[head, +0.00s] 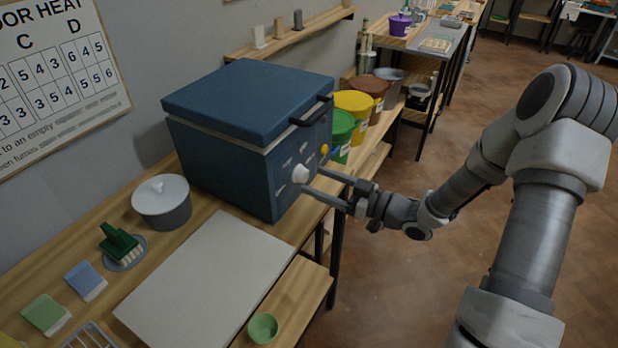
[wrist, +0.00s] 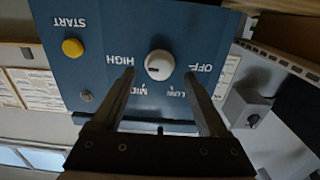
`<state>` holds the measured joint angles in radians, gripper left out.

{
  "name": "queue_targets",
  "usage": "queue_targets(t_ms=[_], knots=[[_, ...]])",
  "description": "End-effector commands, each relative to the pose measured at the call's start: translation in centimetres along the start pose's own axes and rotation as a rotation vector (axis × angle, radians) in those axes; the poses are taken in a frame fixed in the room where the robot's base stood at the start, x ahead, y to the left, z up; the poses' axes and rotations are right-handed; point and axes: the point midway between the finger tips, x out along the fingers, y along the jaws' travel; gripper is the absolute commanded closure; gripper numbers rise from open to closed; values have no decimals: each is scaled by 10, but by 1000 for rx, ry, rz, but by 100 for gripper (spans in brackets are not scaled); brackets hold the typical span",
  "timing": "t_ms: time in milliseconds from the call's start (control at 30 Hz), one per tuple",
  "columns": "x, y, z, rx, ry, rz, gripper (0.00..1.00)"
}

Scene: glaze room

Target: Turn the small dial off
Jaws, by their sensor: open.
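A white dial (head: 300,174) sticks out from the front panel of a blue kiln-like box (head: 235,180). In the wrist view the dial (wrist: 159,65) is ringed by upside-down labels: HIGH to its left, MID and LOW below, OFF to its right. A small dark mark shows on the dial's lower left; its exact setting is hard to tell. My gripper (head: 312,180) is open at the panel. In the wrist view its fingertips (wrist: 159,73) are on either side of the dial, with visible gaps. Contact cannot be seen.
A yellow START button (wrist: 72,47) and a small grey knob (wrist: 86,96) are on the same panel. A grey box (wrist: 246,106) with a dark knob is at right. Buckets (head: 353,110) stand beyond the kiln. A white board (head: 205,280) and green bowl (head: 263,328) are nearer.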

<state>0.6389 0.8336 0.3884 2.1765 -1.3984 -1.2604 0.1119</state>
Motion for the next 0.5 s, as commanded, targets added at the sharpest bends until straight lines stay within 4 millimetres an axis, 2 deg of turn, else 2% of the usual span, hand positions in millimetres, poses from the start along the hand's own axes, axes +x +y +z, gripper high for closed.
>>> queue_targets(t_ms=[100, 200, 500], knots=[[18, 0, 0, 1, 0, -2, 23], [27, 0, 0, 1, 0, -1, 23], [33, 0, 0, 1, -1, 1, 23]])
